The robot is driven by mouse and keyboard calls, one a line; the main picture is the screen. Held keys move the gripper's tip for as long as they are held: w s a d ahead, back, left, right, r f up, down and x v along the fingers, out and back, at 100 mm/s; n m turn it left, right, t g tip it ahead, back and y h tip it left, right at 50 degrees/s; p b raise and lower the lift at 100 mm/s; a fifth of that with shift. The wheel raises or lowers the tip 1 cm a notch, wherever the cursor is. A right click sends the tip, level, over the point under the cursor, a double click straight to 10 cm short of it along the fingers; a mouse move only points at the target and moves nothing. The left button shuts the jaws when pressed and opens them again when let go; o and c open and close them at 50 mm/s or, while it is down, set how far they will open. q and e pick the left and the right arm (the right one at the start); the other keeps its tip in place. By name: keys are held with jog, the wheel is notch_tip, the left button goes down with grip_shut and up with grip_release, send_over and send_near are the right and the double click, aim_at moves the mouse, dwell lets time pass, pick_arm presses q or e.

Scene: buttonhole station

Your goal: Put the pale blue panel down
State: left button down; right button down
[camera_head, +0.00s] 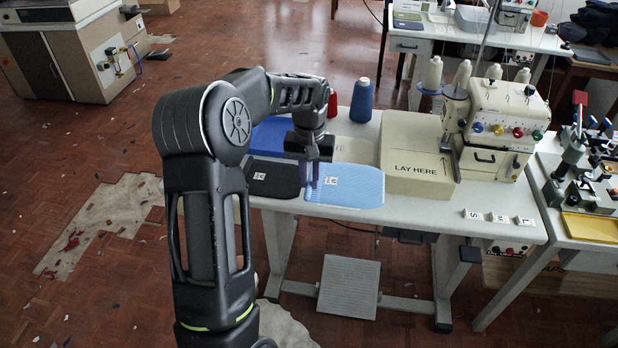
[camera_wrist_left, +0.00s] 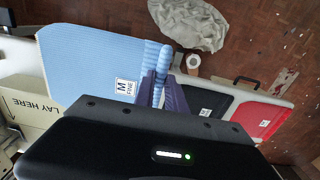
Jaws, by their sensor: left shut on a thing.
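The pale blue panel (camera_head: 352,190) has rounded corners and a small white label. It is at the front of the white table, left of the box marked LAY HERE (camera_head: 418,187). My left gripper (camera_head: 313,178) points down at the panel's left edge. In the left wrist view the purple fingers (camera_wrist_left: 161,92) are shut on the edge of the pale blue panel (camera_wrist_left: 88,62), whose label reads M FINE. Whether the panel touches the table or hangs just above it, I cannot tell. My right gripper is not in view.
A black panel (camera_head: 272,178) lies left of the pale blue one, with a blue panel (camera_head: 270,136) and a cream panel (camera_head: 358,149) behind. A sewing machine (camera_head: 508,125), thread cones (camera_head: 361,101) and letter tiles (camera_head: 498,217) stand on the table. The wrist view also shows a red panel (camera_wrist_left: 262,116).

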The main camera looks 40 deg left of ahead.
aim_at(323, 193)
pick_arm(q)
jog(key=shift+s+d+f, duration=0.35)
jog(key=shift+s+d, duration=0.25)
jog(key=shift+d, duration=0.15)
jog(key=shift+w+d+f+m, duration=0.2)
jog(key=shift+w+d+f, duration=0.25)
jog(key=shift+d+f, duration=0.15)
jog(key=shift+w+d+f+m, duration=0.2)
jog(key=shift+w+d+f, duration=0.25)
jog(key=shift+d, duration=0.2)
jog(key=s+d+f+m, duration=0.1)
jog(key=d+f+m, duration=0.1)
jog(key=d+f, duration=0.3)
jog(key=s+d+f+m, duration=0.1)
jog(key=d+f+m, duration=0.2)
jog(key=d, duration=1.1)
notch_tip(323, 193, down, 3)
jog(key=shift+s, duration=0.4)
jog(key=shift+d, duration=0.1)
